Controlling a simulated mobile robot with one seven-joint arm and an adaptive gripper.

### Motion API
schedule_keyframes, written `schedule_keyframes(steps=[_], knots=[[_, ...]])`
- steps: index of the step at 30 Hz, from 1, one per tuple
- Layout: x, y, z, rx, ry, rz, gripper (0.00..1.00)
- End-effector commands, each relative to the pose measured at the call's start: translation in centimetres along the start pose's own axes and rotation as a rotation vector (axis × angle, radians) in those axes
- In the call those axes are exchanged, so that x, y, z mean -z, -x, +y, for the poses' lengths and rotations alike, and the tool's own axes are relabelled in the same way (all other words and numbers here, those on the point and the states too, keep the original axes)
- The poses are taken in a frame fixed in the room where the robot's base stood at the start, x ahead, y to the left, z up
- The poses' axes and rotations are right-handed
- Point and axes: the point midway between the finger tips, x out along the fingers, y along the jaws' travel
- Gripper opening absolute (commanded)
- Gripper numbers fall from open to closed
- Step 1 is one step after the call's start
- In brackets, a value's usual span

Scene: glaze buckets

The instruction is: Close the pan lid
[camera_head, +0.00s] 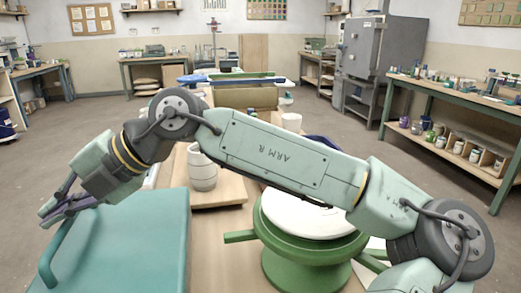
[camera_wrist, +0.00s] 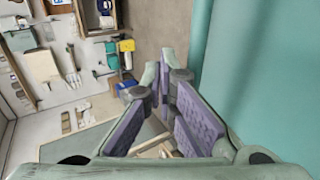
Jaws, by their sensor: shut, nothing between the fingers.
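A large teal pan lid (camera_head: 125,235) fills the lower left of the head view, with a bar handle (camera_head: 50,262) along its left side. The lid is cut off at the bottom, and I cannot tell its exact angle. My gripper (camera_head: 48,214) is shut and empty beside the lid's upper left edge, near the upper end of the handle. I cannot tell whether it touches the handle. In the wrist view, the purple-padded fingers (camera_wrist: 166,75) show in the middle, and the teal surface (camera_wrist: 262,75) fills the right side. The pan's inside is hidden.
A green wheel stand (camera_head: 305,262) with a white round top (camera_head: 305,218) stands right of the lid, under my arm. A pale jug (camera_head: 202,172) stands on a wooden board (camera_head: 228,190) behind. A side bench (camera_head: 455,92) is at the right.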

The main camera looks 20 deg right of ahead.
Motion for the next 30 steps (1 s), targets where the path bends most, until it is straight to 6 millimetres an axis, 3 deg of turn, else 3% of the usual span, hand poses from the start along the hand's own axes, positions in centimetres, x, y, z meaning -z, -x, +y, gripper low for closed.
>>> schedule_keyframes(steps=[9, 13, 30], knots=[[0.0, 0.0, 0.1, 0.0, 0.0, 0.0, 0.0], [-0.1, 0.4, 1.0, 0.0, 0.001, 0.001, 0.0], [-0.6, 4.1, 11.4, 0.0, 0.004, 0.004, 0.0]])
